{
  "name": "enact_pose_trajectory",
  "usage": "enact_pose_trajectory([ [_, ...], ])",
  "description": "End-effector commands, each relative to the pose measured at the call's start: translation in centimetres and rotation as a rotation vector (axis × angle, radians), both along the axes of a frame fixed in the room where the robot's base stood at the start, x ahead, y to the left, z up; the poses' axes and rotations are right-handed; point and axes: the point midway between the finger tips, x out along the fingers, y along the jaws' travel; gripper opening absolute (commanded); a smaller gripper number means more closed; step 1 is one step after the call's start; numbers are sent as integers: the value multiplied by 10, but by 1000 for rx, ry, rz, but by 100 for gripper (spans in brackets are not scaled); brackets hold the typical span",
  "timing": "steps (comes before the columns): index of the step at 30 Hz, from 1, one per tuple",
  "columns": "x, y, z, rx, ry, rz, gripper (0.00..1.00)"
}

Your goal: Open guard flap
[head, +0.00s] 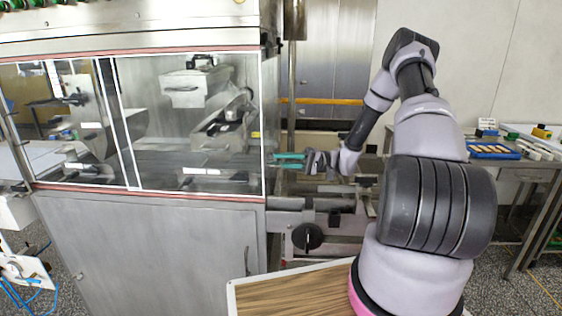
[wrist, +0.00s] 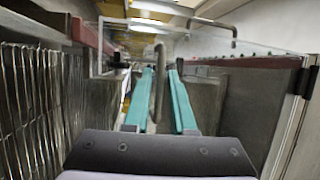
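A clear panel, which looks like the guard flap (wrist: 250,50), spans the upper part of the wrist view, with dark hinge-like fittings at its right edge. A bent dark bar handle (wrist: 212,27) shows near its top. My gripper (head: 276,161) has teal fingers at the right end of the machine's glazed housing in the head view. In the wrist view, the fingers (wrist: 161,73) are apart, with an upright grey bar (wrist: 158,78) showing between them. I cannot tell whether they touch it. The flap is hard to make out in the head view.
The machine (head: 160,240) fills the left, with clear side panels and a steel base. A wood-topped surface (head: 300,292) lies in front. A side table with a blue tray (head: 492,151) stands at right. In the wrist view, a wire rack (wrist: 35,110) is close on the left.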

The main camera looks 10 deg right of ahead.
Motion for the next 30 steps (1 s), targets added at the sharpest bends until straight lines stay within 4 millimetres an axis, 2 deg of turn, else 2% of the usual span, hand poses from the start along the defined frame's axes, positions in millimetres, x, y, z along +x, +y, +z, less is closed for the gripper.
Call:
enact_pose_trajectory([
  [8,0,2,0,-1,0,0,24],
  [9,0,2,0,-1,0,0,8],
  [10,0,2,0,-1,0,0,0],
  [30,0,2,0,0,0,1,0],
])
